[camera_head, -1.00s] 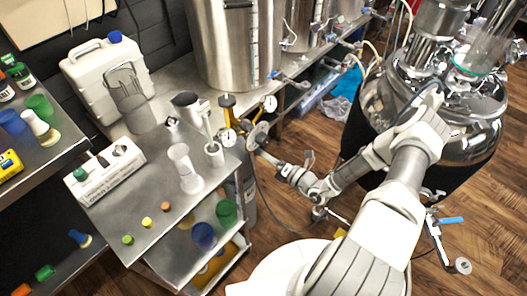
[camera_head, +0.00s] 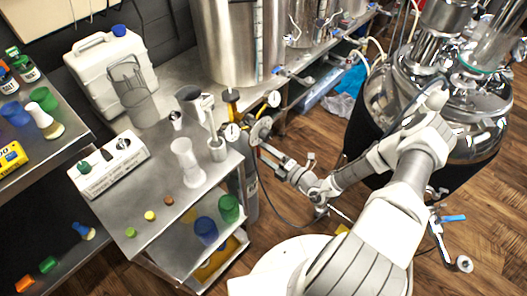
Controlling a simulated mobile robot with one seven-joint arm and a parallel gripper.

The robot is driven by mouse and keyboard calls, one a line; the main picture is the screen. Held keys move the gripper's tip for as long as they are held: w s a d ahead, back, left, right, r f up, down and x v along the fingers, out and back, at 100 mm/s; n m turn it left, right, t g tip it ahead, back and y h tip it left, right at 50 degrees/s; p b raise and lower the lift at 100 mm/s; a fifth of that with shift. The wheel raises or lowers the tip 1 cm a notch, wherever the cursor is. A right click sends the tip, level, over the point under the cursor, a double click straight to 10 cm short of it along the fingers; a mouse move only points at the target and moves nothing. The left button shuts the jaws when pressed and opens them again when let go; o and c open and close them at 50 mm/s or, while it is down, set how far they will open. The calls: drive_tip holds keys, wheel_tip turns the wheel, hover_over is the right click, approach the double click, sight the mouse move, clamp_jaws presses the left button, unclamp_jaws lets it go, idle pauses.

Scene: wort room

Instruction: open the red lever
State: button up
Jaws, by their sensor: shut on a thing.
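My arm rises from the bottom and bends back toward the middle of the head view. My gripper (camera_head: 284,164) is at its far end, beside the gas bottle (camera_head: 250,188) and a round metal disc (camera_head: 261,131). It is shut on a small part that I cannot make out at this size. I cannot pick out a red lever in this view; the gripper and arm may be covering it.
A steel table (camera_head: 160,185) with a white stirrer (camera_head: 108,163) and glassware is on the left. Two gauges, one of them a yellow-rimmed gauge (camera_head: 273,99), are close to the gripper. A steel tank (camera_head: 455,120) stands at the right.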

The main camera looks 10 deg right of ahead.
drive_tip(key=o, duration=1.1)
drive_tip(key=v, duration=1.7)
drive_tip(key=shift+s+d+p, duration=0.15)
drive_tip(key=shift+p, duration=0.25)
